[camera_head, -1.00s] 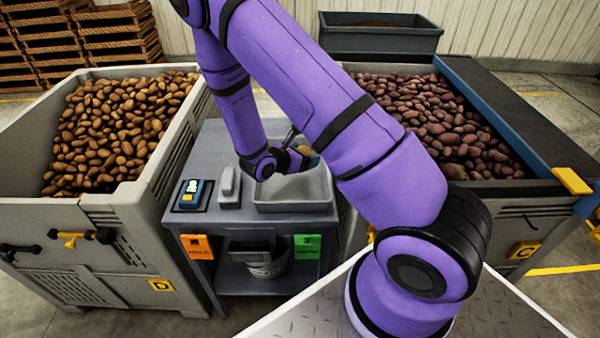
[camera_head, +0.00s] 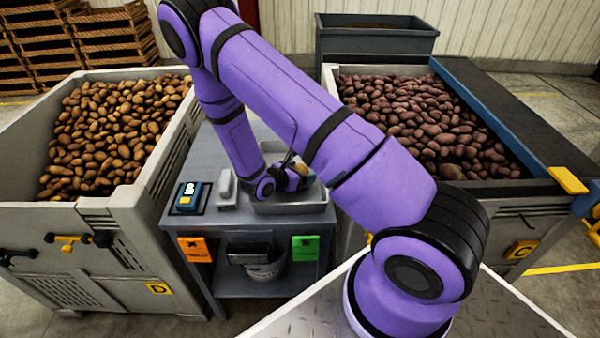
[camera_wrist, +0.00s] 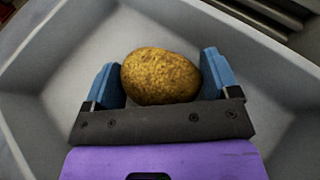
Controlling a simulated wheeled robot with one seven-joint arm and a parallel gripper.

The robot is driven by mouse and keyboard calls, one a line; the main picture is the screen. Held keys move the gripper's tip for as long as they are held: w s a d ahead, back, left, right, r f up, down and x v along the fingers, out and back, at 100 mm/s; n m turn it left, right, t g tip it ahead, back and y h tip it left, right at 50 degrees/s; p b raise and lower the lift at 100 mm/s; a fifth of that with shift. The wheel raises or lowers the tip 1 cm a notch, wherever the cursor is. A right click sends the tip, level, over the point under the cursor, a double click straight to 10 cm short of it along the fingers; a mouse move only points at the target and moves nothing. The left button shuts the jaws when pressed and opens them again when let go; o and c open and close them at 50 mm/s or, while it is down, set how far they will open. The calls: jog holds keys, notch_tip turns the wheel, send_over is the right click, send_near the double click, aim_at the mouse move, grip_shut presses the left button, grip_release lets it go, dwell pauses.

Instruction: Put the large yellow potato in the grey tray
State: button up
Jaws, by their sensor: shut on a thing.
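The large yellow potato (camera_wrist: 160,76) is between the two blue fingers of my gripper (camera_wrist: 160,82) in the wrist view, and both fingers touch its sides. The grey tray (camera_head: 292,208) stands on the small grey table between the two big bins. In the wrist view its pale floor and walls (camera_wrist: 48,118) surround the gripper and potato. In the head view my gripper (camera_head: 298,178) is over the tray, partly hidden by my arm. I cannot tell whether the potato touches the tray floor.
A blue scale-like device (camera_head: 189,198) and a grey handheld item (camera_head: 227,188) sit left of the tray. A bin of brown potatoes (camera_head: 150,190) stands left, and a bin of reddish potatoes (camera_head: 520,187) right. Orange (camera_head: 196,249) and green (camera_head: 306,247) tags hang on the table front.

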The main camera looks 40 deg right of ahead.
jog(key=o, duration=0.9)
jog(key=shift+c, duration=0.2)
jog(key=shift+r, duration=0.15)
jog(key=v, duration=1.2)
jog(key=s+d+r+m+g+y, duration=0.15)
jog(key=r+m, duration=0.25)
jog(key=r, duration=0.4)
jog(key=s+r+m+g+y, duration=0.1)
jog(key=s+r+m+y, duration=0.2)
jog(key=r, duration=0.4)
jog(key=s+d+r+m+g+y, duration=0.15)
jog(key=r+m, duration=0.25)
jog(key=r, duration=0.4)
jog(key=s+a+r+m+t+y, duration=0.1)
jog(key=s+r+m+t+y, duration=0.2)
jog(key=s+r, duration=0.5)
jog(key=s+a+r+m+t+y, duration=0.2)
jog(key=s+r+m, duration=0.4)
jog(key=s+r, duration=0.3)
jog(key=shift+s+a+t+y, duration=0.35)
jog(key=shift+t+y, duration=0.55)
jog(key=shift+y, duration=0.2)
